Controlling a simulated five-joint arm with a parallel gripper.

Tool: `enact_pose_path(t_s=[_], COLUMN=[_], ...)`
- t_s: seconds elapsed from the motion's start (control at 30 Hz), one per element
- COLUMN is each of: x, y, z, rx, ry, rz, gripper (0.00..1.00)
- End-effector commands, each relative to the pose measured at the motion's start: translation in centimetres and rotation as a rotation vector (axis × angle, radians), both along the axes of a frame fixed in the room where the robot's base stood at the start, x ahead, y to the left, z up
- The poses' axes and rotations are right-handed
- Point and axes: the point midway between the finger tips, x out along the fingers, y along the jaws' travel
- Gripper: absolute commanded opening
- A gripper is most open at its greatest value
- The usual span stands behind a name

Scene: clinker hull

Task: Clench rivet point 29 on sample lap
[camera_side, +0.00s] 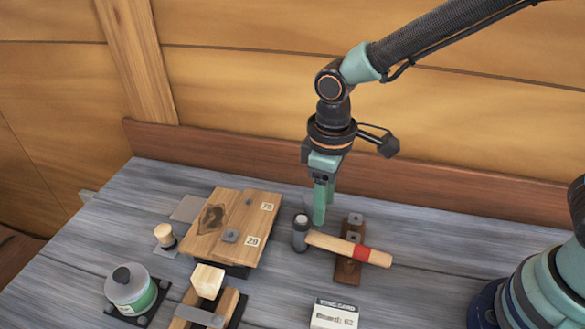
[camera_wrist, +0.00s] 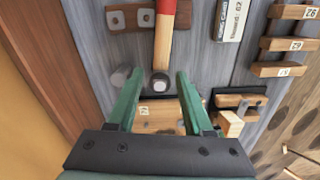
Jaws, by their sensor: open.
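The sample lap (camera_side: 228,212) is a wooden board with a dark knot, lying on the grey bench left of centre in the side view. It carries labels 75 and 29. Part of the lap (camera_wrist: 160,116) shows beyond my fingers in the wrist view. A hammer (camera_side: 340,247) with a grey head, wooden handle and red band lies across a small dark wooden rest. My gripper (camera_side: 321,212) is open and empty, pointing down above and behind the hammer, near its head.
A wooden block (camera_side: 207,280) stands in front of the lap. A green-labelled jar (camera_side: 131,290) and a small wooden-topped knob (camera_side: 165,236) stand at left. A printed card (camera_side: 335,314) is at front. The wooden hull wall closes the back.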

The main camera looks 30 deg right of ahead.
Motion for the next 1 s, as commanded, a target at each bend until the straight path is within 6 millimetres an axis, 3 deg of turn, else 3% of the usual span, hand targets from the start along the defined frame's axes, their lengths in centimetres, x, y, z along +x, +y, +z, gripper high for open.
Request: enact_pose_path(t_s=[0.27, 1.0], x=[-0.1, -0.1], y=[0.3, 0.3], z=[-1.5, -8.7], rx=[-0.005, -0.005], ry=[0.009, 0.008], rz=[0.011, 0.009], gripper=[0.51, 0.51])
